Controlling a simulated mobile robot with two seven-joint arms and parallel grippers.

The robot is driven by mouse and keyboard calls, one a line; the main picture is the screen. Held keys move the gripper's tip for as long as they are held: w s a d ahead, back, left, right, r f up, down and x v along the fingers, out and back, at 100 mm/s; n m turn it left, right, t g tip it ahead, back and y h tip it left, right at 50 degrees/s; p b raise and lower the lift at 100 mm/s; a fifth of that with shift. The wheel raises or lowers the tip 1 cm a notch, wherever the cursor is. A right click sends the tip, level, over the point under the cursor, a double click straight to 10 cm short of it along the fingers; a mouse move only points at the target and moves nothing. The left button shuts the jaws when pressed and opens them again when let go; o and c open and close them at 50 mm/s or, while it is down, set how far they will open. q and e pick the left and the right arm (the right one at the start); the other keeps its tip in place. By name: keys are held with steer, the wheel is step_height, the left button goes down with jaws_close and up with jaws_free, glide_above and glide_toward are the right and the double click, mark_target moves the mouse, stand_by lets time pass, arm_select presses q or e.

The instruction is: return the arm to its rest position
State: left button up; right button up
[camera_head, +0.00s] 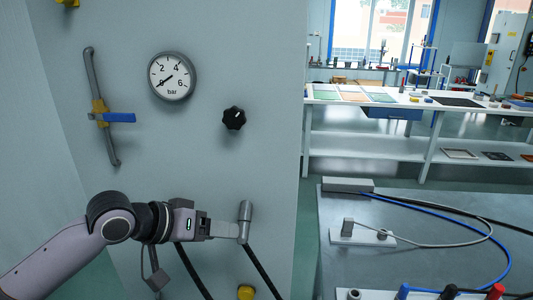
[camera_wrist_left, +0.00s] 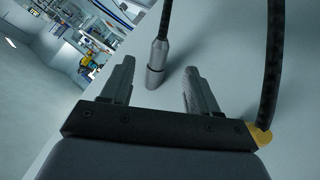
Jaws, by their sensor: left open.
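My left arm comes in from the left in the head view. Its gripper (camera_head: 232,230) is in front of the grey panel (camera_head: 225,165), close to a grey cylindrical connector (camera_head: 246,212) with a black cable. In the left wrist view the gripper (camera_wrist_left: 158,70) is open, with its two fingers apart. The connector (camera_wrist_left: 156,66) appears in the gap between the fingertips; I cannot tell whether it is between them or just beyond. No contact with the fingers is visible. My right gripper is out of view.
The panel carries a pressure gauge (camera_head: 173,76), a black knob (camera_head: 234,118) and a pipe with a blue-handled valve (camera_head: 118,117). A dark cable (camera_head: 263,272) hangs by the gripper. A grey bench (camera_head: 420,225) with cables stands at right.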

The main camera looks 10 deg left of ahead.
arm_select(q)
step_height(320, 180, down, 9)
steer(key=s+d+t, duration=0.1)
steer(key=s+d, duration=0.1)
steer(key=s+a+f+t+y, duration=0.1)
steer(key=s+a+f+y, duration=0.2)
steer(key=s+f, duration=0.6)
steer(key=s+a+f+t+y, duration=0.1)
steer(key=s+a+f, duration=0.4)
steer(key=s+f, duration=0.5)
steer(key=shift+s+f+y, duration=0.15)
steer(key=shift+y, duration=0.75)
